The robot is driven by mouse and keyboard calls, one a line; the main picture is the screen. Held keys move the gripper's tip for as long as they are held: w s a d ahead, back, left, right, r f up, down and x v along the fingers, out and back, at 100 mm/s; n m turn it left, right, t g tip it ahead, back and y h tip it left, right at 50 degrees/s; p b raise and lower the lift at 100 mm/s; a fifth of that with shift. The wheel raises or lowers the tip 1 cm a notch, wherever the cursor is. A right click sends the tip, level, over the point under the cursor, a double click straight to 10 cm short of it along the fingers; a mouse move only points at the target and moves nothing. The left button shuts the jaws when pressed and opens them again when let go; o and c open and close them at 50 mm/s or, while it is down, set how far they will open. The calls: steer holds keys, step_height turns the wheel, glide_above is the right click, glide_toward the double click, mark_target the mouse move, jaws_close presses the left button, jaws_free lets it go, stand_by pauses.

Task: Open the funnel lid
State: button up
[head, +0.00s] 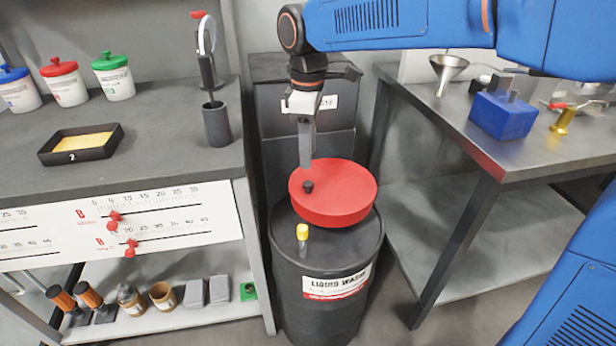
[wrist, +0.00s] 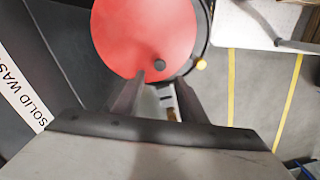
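The red round funnel lid (head: 338,195) lies flat on top of the black drum (head: 318,268) labelled liquid waste. A small black knob (head: 308,186) stands near the lid's left edge. In the wrist view the lid (wrist: 143,32) fills the top middle, with the knob (wrist: 159,65) near its lower edge. My gripper (head: 305,164) points down above the knob. In the wrist view my gripper's two fingers (wrist: 160,78) are apart, one to each side below the knob, with nothing between their tips. The funnel under the lid is hidden.
A yellow-capped piece (head: 302,232) stands on the drum's front rim. A bench with jars and a black tray (head: 80,144) is at left. A steel table (head: 520,135) with a funnel (head: 447,68) and a blue block (head: 502,115) is at right. A dark bin (head: 300,105) stands behind.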

mark_target(308, 183)
step_height(308, 183, down, 8)
steer(key=shift+f, duration=0.25)
jaws_close()
